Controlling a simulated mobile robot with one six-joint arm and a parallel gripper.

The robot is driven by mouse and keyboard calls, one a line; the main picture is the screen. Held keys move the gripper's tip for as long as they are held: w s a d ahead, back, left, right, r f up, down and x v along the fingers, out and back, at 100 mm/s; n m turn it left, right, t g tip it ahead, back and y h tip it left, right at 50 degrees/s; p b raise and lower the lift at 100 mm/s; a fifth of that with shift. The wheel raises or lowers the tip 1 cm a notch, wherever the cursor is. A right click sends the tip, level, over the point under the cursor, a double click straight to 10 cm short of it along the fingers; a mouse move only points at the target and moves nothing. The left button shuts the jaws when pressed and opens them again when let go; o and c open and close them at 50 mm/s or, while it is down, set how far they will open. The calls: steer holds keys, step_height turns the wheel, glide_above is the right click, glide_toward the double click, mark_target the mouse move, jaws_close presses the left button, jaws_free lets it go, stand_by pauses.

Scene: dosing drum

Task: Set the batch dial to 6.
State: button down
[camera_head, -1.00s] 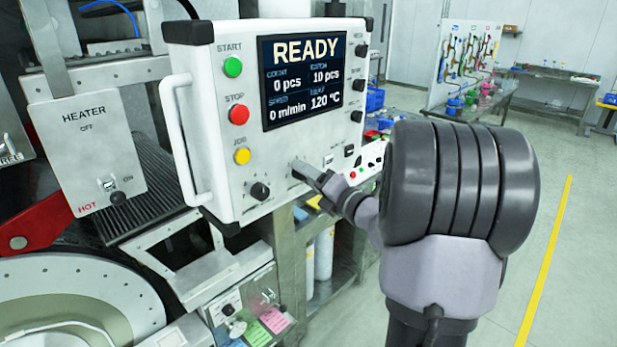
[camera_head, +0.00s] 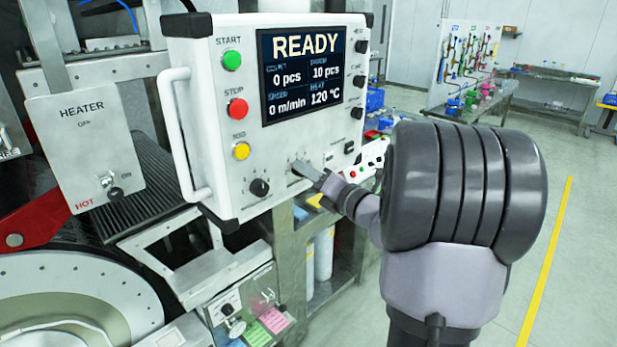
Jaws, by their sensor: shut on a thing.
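The white control panel (camera_head: 222,150) faces me, with a screen (camera_head: 313,75) reading READY, 0 pcs, 10 pcs, 0 m/min and 120 °C. My gripper (camera_head: 306,171) reaches in from the right and is shut at the panel's lower middle, on a dial that its fingers hide. The small scale marks around that spot are too blurred to read, and the dial's pointer is hidden. A black knob (camera_head: 259,187) sits on the panel just left of my fingertips, apart from them. Its label is not legible, so I cannot confirm which dial is the batch dial.
Green START (camera_head: 232,61), red STOP (camera_head: 237,109) and yellow (camera_head: 241,151) buttons line the panel's left side. Several black knobs run down its right edge. A white handle (camera_head: 180,135) juts out at left. The heater plate (camera_head: 85,145) stands further left.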

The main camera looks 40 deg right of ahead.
steer(key=n+b, duration=0.5)
steer(key=n+y+b, duration=0.1)
steer(key=n+b, duration=0.4)
steer(key=n, duration=0.1)
steer(key=n+t+y+b, duration=0.1)
steer(key=n+b, duration=0.4)
steer(key=b, duration=0.1)
steer(key=shift+f+n, duration=0.25)
steer(key=shift+n, duration=0.15)
steer(key=shift+r+n, duration=0.1)
steer(key=shift+n, duration=0.2)
steer(key=c, duration=1)
jaws_free()
steer(key=shift+s, duration=0.15)
